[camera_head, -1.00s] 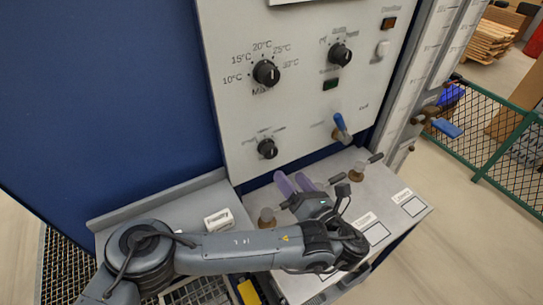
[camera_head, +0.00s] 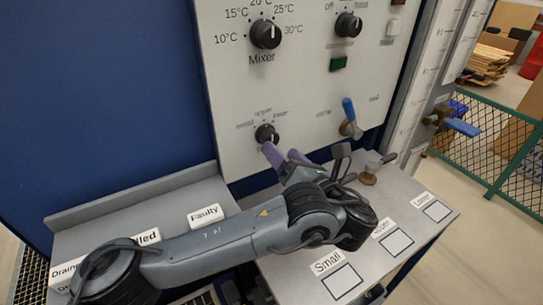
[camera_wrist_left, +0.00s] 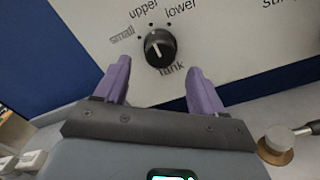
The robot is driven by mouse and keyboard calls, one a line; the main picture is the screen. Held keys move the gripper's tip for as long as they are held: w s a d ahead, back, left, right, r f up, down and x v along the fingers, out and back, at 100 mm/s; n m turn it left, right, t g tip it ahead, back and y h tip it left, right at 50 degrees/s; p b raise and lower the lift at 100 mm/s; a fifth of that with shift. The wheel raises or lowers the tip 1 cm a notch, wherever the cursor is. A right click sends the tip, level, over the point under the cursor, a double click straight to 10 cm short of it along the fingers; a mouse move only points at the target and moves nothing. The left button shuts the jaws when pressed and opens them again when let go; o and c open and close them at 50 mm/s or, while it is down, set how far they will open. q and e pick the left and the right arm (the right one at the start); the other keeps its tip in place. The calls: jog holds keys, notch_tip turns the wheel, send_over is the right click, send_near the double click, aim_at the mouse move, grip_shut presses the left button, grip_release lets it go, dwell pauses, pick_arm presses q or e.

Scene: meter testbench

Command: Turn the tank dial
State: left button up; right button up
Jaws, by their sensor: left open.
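The tank dial (camera_head: 266,134) is a small black knob low on the light panel, with a white pointer line. In the left wrist view the tank dial (camera_wrist_left: 159,48) stands above the word "Tank", with "small", "upper" and "lower" around it; its pointer is near the top. My left gripper (camera_head: 285,153) has purple fingers and is just below and in front of the dial. In the left wrist view my left gripper (camera_wrist_left: 158,78) is open, with the dial between its fingers' lines and slightly beyond the tips. No contact shows. My right gripper is not in view.
The Mixer dial (camera_head: 265,34) and another black knob (camera_head: 348,25) sit higher on the panel. A blue-handled valve (camera_head: 349,118) is right of the tank dial. A brass fitting (camera_head: 369,174) stands on the grey bench below. A "Faulty" label block (camera_head: 206,215) lies left.

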aim_at(269, 138)
pick_arm(q)
jog(key=shift+b+x, duration=1)
jog(key=shift+x, duration=1.95)
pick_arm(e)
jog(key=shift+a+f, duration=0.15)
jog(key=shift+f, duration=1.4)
pick_arm(q)
jog(key=c, duration=1)
jog(key=shift+n, duration=0.4)
jog(key=n, duration=0.3)
jog(key=shift+n, duration=0.3)
jog(key=n+b, duration=0.1)
jog(key=n, duration=0.2)
jog(key=shift+n, duration=0.8)
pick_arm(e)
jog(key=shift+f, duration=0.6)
pick_arm(q)
jog(key=shift+d, duration=0.1)
jog(key=shift+c, duration=0.2)
